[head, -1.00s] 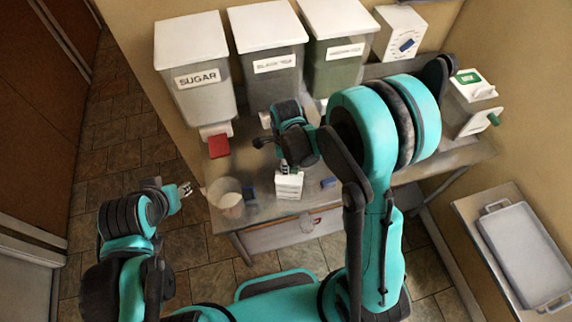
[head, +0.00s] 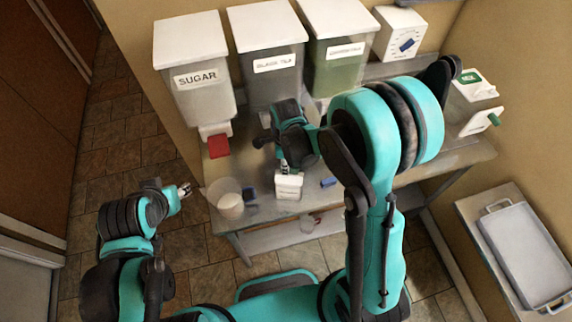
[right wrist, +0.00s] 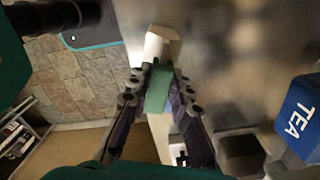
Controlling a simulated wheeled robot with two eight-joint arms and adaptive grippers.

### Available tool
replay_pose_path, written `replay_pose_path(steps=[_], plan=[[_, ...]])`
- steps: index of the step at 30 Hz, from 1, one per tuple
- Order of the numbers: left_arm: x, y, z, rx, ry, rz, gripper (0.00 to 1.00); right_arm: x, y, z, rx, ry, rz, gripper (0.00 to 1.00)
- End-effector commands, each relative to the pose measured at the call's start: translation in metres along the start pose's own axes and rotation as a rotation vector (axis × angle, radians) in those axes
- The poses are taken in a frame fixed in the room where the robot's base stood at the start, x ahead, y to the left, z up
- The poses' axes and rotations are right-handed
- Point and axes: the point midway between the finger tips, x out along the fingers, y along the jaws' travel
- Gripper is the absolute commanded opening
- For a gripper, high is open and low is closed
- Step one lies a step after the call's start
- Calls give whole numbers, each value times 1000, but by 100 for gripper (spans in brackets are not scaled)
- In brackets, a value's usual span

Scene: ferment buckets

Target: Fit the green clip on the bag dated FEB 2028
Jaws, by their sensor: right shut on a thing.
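A white bag or packet (head: 288,187) stands near the front edge of the metal table in the head view. Its print is too small to read, so I cannot tell its date. My right gripper (head: 284,166) is at its top. In the right wrist view my right gripper (right wrist: 160,88) is shut on the green clip (right wrist: 158,90), with white material (right wrist: 162,42) showing beyond it. I cannot tell whether the clip sits around the bag's top or only against it. My left gripper (head: 185,190) hangs left of the table, away from the bag; its fingers are too small to judge.
A blue TEA item (right wrist: 298,120) is near the right gripper. The sugar bin (head: 195,90) and other lidded bins stand behind. A tray (head: 487,212) is far right.

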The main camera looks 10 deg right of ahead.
Motion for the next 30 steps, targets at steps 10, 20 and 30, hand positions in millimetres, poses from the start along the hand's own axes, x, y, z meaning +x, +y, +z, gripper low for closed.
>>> replay_pose_path(steps=[10,20,30], plan=[[5,0,4,0,0,0,40,6,0,0,0,0,0,6],[11,0,8,0,0,0,40,12,0,0,0,0,0,6],[11,0,8,0,0,0,40,12,0,0,0,0,0,6]])
